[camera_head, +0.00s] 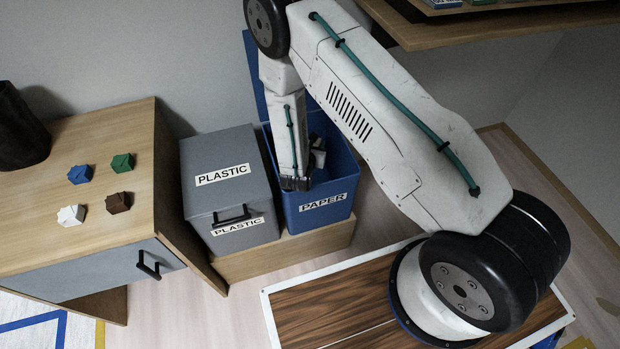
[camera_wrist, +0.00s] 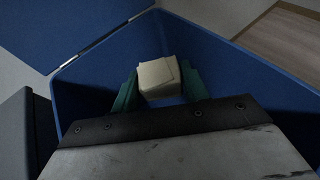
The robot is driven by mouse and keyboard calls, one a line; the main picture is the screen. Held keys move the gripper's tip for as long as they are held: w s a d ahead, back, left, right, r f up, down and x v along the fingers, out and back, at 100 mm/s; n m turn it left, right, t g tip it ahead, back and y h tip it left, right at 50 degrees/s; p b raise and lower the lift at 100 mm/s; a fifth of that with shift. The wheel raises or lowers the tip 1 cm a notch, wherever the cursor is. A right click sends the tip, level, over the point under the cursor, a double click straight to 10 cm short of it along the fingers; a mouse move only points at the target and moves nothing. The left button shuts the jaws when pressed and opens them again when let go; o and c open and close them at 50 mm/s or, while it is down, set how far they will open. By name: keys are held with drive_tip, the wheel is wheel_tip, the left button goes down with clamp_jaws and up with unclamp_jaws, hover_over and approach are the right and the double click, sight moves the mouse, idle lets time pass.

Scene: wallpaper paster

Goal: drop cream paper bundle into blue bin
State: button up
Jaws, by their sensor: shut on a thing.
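The cream paper bundle (camera_wrist: 158,76) is a small boxy block held between the two green fingers of my gripper (camera_wrist: 160,88) in the wrist view. The blue bin (camera_head: 322,210) is labelled PAPER and its lid stands open behind it. In the wrist view the blue walls (camera_wrist: 95,75) surround the gripper and the bundle. In the head view my arm reaches down into the bin opening, and the fingers and most of the bundle are hidden there. I cannot tell how far the bundle is above the bin floor.
A grey bin (camera_head: 220,185) labelled PLASTIC, lid closed, stands directly left of the blue bin. Both stand on a low wooden platform (camera_head: 290,256). A wooden cabinet (camera_head: 110,215) at left carries several small coloured blocks and a dark pot (camera_head: 18,135). A wooden shelf (camera_head: 490,25) overhangs at upper right.

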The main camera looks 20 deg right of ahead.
drive_tip(key=o, duration=1)
drive_tip(key=shift+o, duration=0.2)
drive_tip(key=shift+s+a, duration=0.1)
drive_tip(key=v, duration=0.7)
drive_tip(key=shift+s+r, duration=0.2)
drive_tip(key=shift+s, duration=0.05)
